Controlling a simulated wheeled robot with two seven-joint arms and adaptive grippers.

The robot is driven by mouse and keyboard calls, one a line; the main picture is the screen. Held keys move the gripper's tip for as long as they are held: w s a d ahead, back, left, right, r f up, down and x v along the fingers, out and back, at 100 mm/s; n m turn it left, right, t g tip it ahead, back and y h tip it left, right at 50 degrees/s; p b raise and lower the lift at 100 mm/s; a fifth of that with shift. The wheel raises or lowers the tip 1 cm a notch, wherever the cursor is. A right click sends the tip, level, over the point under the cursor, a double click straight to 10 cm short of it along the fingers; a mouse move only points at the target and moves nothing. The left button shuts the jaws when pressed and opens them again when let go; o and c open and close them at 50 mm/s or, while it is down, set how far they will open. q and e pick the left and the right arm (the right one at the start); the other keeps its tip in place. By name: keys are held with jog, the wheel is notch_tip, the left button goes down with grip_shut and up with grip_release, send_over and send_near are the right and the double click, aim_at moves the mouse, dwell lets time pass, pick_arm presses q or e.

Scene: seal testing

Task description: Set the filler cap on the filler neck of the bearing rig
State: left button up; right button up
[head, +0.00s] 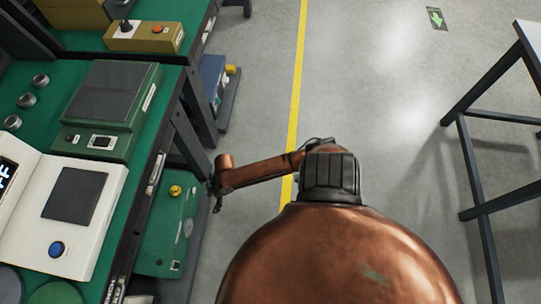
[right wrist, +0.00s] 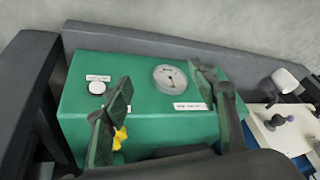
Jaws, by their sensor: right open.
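A green housing (right wrist: 150,125), which looks like the bearing rig, fills the middle of the right wrist view. It carries a round dial gauge (right wrist: 169,77), a white round knob (right wrist: 97,87) and small labels. A yellow part (right wrist: 120,138) shows partly behind the left finger; I cannot tell whether it is the filler cap or part of the rig. My right gripper (right wrist: 160,74) is open, its fingers spread over the housing with nothing seen between the tips. In the head view it is small (head: 217,198), beside a low green unit (head: 160,238) with a yellow knob (head: 175,190). The filler neck is not clearly seen.
A green-topped bench (head: 140,135) on the left holds a green instrument (head: 115,100) and a white instrument (head: 75,205). A white tray (right wrist: 285,138) with small parts lies right in the wrist view. A dark table frame (head: 475,170) stands right; the floor between is open.

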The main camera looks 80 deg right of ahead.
jog(key=s+a+f+m+g, duration=0.1)
jog(key=s+a, duration=0.1)
jog(key=s, duration=0.6)
jog(key=s+a+f+m+g, duration=0.1)
jog(key=s+a+f, duration=0.15)
jog(key=s, duration=0.55)
jog(key=s+r+m+g+h, duration=0.1)
jog(key=s+r+m+h, duration=0.2)
jog(key=s, duration=1.3)
jog(key=shift+s+r+m+g, duration=0.15)
jog(key=shift+r+m+g, duration=0.2)
jog(key=shift+r, duration=0.25)
jog(key=shift+c, duration=0.6)
